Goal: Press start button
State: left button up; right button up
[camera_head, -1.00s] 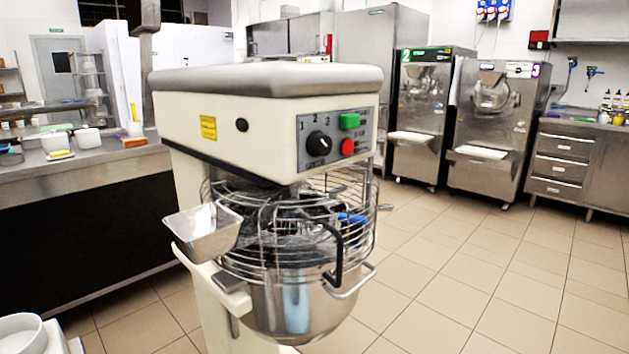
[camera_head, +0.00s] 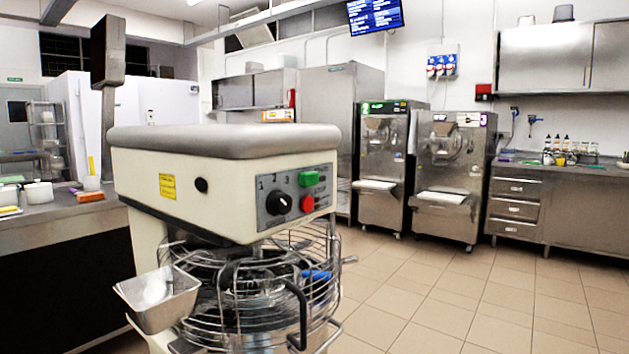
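A cream planetary mixer (camera_head: 222,190) with a grey top stands close in front of me, left of the middle. Its control panel holds a green button (camera_head: 310,179), a red button (camera_head: 307,203) below it, and a black speed knob (camera_head: 279,203) beside the numbers 1, 2 and 3. A wire guard (camera_head: 250,290) surrounds the bowl area under the head. Two batch freezers stand at the back: one with a green top strip marked 2 (camera_head: 384,165) and one with a purple mark 3 (camera_head: 450,180). Neither gripper shows in the view.
A metal chute (camera_head: 157,298) sticks out at the mixer's left. A counter (camera_head: 50,215) with containers is at the left. A steel drawer counter (camera_head: 560,210) runs along the right wall. The tiled floor (camera_head: 430,300) at the right is clear.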

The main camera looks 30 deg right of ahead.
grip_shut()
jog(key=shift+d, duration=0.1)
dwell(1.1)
